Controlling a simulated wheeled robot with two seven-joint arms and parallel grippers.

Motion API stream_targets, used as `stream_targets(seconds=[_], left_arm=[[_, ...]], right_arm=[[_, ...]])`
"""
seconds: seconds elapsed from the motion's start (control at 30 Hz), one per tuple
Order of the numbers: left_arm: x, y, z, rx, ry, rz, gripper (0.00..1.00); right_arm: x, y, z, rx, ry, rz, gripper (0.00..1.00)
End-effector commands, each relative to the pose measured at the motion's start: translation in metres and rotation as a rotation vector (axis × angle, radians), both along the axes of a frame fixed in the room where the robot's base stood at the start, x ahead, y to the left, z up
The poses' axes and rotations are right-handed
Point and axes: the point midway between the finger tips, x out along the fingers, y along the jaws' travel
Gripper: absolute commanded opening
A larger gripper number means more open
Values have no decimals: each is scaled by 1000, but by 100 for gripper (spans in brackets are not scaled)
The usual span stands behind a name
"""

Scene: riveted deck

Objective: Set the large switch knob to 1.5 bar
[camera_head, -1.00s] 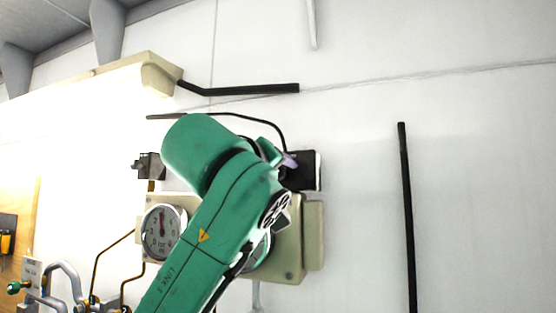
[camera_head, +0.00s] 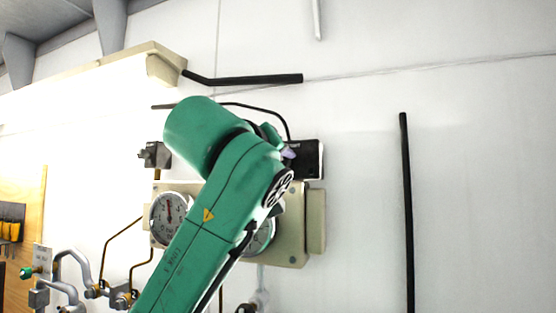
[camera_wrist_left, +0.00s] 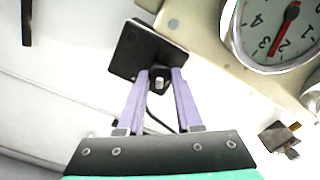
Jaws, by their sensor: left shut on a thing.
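The switch is a black box (camera_head: 308,160) on the wall at the top right of the beige gauge panel. In the left wrist view the black box (camera_wrist_left: 147,50) carries a small dark knob (camera_wrist_left: 159,84) with a light tip. My left gripper (camera_wrist_left: 160,76) has its two purple fingers on either side of the knob, shut on it. In the head view my left gripper (camera_head: 289,152) shows only as a bit of purple at the box's left edge, and my green arm hides the knob. I cannot read the switch's markings. My right gripper is not in view.
A white gauge (camera_head: 168,218) with a red needle sits left of my arm; a second gauge (camera_head: 262,237) is partly hidden. Pipes and valves (camera_head: 75,270) are lower left. The right wall is mostly clear.

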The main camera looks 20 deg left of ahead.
Motion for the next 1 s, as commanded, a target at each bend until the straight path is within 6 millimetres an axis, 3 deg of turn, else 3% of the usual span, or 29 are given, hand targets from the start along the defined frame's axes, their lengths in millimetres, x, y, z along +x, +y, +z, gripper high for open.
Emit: stream_targets(seconds=[0.5, 1.0], left_arm=[[1, -1, -1, 325, -18, 0, 0], [1, 0, -1, 397, -22, 1, 0]], right_arm=[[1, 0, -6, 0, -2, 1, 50], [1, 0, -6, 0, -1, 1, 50]])
